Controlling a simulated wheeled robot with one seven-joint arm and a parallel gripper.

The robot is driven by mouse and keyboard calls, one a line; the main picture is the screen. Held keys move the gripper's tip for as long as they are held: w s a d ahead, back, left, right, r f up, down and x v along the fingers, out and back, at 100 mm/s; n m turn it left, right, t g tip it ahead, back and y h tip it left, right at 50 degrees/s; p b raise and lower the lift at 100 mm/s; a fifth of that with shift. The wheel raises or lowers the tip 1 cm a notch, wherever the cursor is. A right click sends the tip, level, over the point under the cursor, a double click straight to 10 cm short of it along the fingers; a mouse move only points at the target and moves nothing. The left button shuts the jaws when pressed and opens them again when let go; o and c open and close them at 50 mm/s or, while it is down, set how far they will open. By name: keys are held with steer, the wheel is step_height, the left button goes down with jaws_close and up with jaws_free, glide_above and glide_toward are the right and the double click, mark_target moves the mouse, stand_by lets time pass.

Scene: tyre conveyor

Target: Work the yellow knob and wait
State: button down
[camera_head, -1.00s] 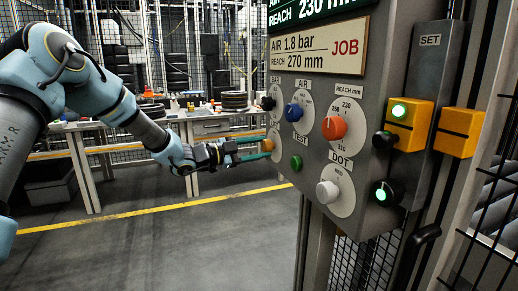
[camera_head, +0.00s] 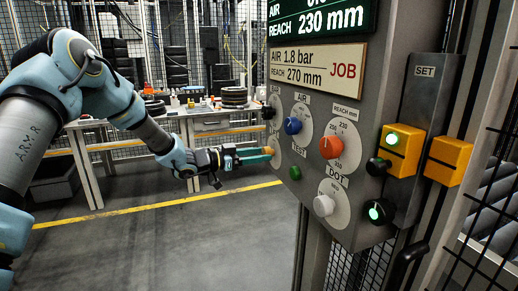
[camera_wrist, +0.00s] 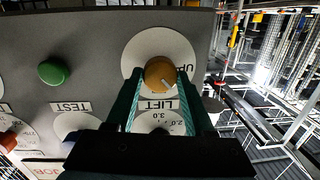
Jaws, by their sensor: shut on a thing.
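The yellow knob (camera_wrist: 160,75) sits on a white dial face lettered LIFT in the wrist view, with a pale pointer line on its face. My gripper (camera_wrist: 160,98) has its two teal fingers closed on the sides of the knob. In the head view my gripper (camera_head: 258,156) reaches the left edge of the panel, where a little of the yellow knob (camera_head: 269,150) shows at the fingertips. The grey control panel (camera_head: 355,215) carries a sign reading AIR 1.8 bar, REACH 270 mm, JOB. The display above it reads REACH 230 mm.
The panel also bears a blue knob (camera_head: 292,125), an orange-red REACH knob (camera_head: 331,147), a white DOT knob (camera_head: 323,205) and a green button (camera_head: 295,172). Yellow boxes (camera_head: 405,150) sit at right.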

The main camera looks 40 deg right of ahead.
steer(key=n+p, duration=0.1)
steer(key=n, duration=0.1)
steer(key=n+p, duration=0.2)
steer(key=shift+r+g+y, duration=0.2)
steer(key=shift+g+y, duration=0.1)
steer(key=n+p, duration=0.3)
steer(key=n, duration=0.2)
steer(key=shift+w+f, duration=0.1)
steer(key=shift+f, duration=0.05)
stand_by(0.3)
steer(key=shift+c, duration=1.4)
jaws_free()
steer(key=f+b+v, duration=0.1)
steer(key=b+v, duration=0.2)
steer(key=v, duration=0.7)
steer(key=shift+w+a+r, duration=0.3)
steer(key=shift+r, duration=0.15)
